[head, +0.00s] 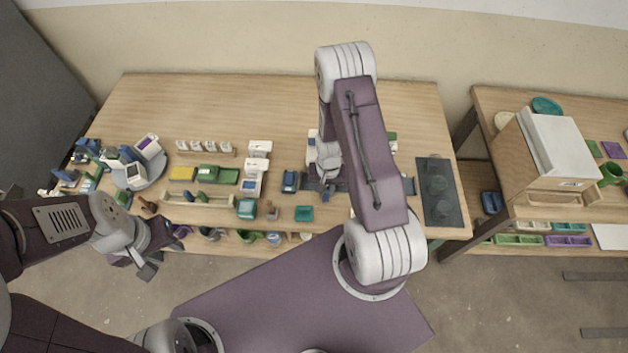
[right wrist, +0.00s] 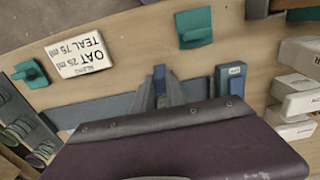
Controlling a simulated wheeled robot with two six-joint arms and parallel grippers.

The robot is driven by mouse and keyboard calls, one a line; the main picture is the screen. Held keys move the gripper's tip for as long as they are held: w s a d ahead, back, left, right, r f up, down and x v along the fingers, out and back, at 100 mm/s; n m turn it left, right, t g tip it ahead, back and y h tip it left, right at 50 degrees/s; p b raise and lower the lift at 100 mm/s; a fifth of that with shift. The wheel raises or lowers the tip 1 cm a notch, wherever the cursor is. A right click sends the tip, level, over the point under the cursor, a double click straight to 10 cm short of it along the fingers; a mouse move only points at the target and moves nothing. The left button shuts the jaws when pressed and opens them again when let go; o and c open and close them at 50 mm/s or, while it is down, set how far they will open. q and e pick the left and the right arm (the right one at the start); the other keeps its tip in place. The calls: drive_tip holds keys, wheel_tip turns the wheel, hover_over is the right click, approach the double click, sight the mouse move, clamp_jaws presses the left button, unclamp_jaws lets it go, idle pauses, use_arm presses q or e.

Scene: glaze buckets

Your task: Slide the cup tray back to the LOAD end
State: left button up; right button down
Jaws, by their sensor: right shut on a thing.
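My right gripper (head: 327,188) is low over the table, partly covered by my right arm in the head view. In the right wrist view its fingers (right wrist: 160,95) are shut on a small upright blue piece (right wrist: 159,73), which looks like a handle. A long grey rail (right wrist: 105,108) runs there on both sides of the fingers. The cup tray itself cannot be made out clearly. A dark blue block with a pale label (right wrist: 231,78) stands close beside the fingers; its lettering is too small to read. My left gripper (head: 135,264) is open and empty in front of the table.
White boxes (head: 255,170) stand left of the blue block. A dark mat with round discs (head: 437,205) lies at the table's right end. A card reading OAT and TEAL (right wrist: 79,55) and a teal piece (right wrist: 194,28) lie near the rail. The table's back strip is clear.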

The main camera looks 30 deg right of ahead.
drive_tip(key=shift+s+d, duration=0.45)
drive_tip(key=shift+d, duration=0.35)
drive_tip(key=shift+s+d, duration=0.45)
drive_tip(key=shift+d, duration=0.35)
drive_tip(key=shift+s+d+b, duration=0.25)
drive_tip(key=shift+s+d, duration=0.1)
drive_tip(key=shift+d, duration=0.25)
drive_tip(key=shift+s+d+b, duration=0.2)
drive_tip(key=shift+s+d, duration=0.15)
drive_tip(key=shift+d, duration=0.25)
drive_tip(key=shift+s+d, duration=0.1)
drive_tip(key=shift+d, duration=0.05)
